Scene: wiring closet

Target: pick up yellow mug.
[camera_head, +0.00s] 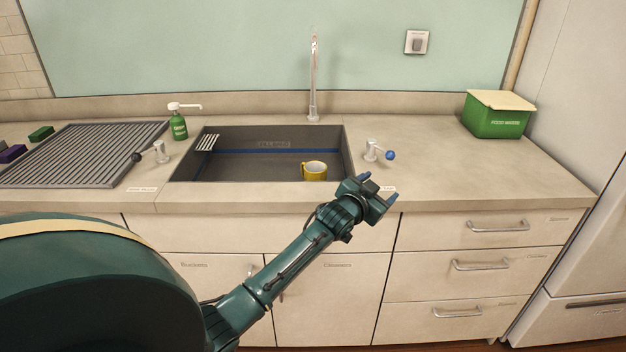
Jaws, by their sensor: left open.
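The yellow mug (314,172) stands upright in the dark sink basin (230,171), toward its right side. The inside of the mug is pale and its handle points left. My left gripper (378,188) is open and empty. In the picture it is to the right of and a little below the mug, by the front edge of the counter, and it does not touch the mug. My right gripper is not in view.
A faucet (313,85) rises behind the sink. Tap handles stand left (160,152) and right (372,150) of it. A green soap bottle (178,125) and a ribbed drainboard (85,153) are left. A green box (494,118) is at the back right; counter before it is clear.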

